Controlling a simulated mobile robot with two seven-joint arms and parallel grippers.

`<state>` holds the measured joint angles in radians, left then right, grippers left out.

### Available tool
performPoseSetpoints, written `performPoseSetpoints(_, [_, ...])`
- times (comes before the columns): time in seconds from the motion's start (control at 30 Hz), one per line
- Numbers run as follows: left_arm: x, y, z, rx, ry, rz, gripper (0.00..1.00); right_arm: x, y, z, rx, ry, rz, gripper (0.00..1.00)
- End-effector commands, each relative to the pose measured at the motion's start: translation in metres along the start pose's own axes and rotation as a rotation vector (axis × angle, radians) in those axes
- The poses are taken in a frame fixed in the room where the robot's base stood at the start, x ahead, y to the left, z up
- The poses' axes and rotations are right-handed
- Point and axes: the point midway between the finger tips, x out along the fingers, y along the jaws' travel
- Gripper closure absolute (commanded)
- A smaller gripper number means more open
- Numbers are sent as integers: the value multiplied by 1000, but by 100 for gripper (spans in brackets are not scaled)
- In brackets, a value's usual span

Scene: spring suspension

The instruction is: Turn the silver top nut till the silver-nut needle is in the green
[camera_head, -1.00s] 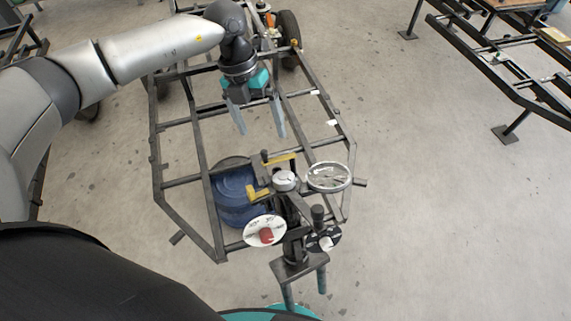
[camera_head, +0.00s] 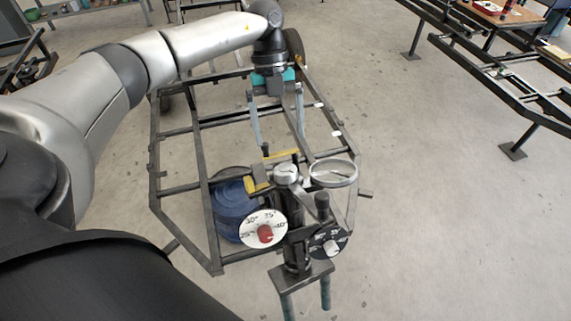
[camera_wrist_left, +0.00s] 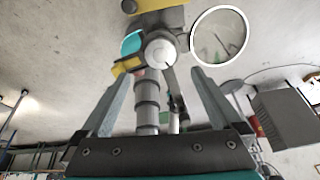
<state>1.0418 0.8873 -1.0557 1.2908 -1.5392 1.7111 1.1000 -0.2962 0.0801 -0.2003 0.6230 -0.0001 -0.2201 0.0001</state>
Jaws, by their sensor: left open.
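The silver top nut (camera_head: 286,172) is a round cap on top of an upright dark spring-strut stand, at the middle of the head view. In the left wrist view the nut (camera_wrist_left: 160,50) shows between and beyond the fingers. A silver-rimmed round gauge (camera_head: 333,173) stands right of it; in the wrist view its face (camera_wrist_left: 220,37) shows a thin dark needle, too small to read against a green zone. My left gripper (camera_head: 279,142) is open and empty, fingers pointing down, behind and above the nut and apart from it. My right gripper is out of view.
A white dial with a red knob (camera_head: 265,230) and a black dial (camera_head: 327,241) face forward below the nut. Yellow pieces (camera_head: 258,186) sit close left of the nut. A blue drum (camera_head: 230,205) and a dark frame (camera_head: 182,182) stand around.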

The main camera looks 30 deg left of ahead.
Motion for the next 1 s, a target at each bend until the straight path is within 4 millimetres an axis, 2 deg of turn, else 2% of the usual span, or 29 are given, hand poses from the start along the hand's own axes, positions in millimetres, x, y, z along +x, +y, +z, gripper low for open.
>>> performPoseSetpoints(0.03, [14, 1, -1, 0, 3, 3, 1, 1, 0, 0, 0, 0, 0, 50])
performPoseSetpoints(0.2, [49, 0, -1, 1, 3, 2, 1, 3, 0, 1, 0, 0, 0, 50])
performPoseSetpoints(0.4, [76, 0, -1, 2, 1, 0, 1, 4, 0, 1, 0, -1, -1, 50])
performPoseSetpoints(0.57, [86, -1, 0, 2, -1, -1, 1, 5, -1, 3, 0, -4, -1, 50])
performPoseSetpoints(0.83, [87, -1, 0, 2, -1, -1, 1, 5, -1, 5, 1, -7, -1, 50])
performPoseSetpoints(1.0, [86, -1, 0, 2, -1, -1, 19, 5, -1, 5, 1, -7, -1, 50])
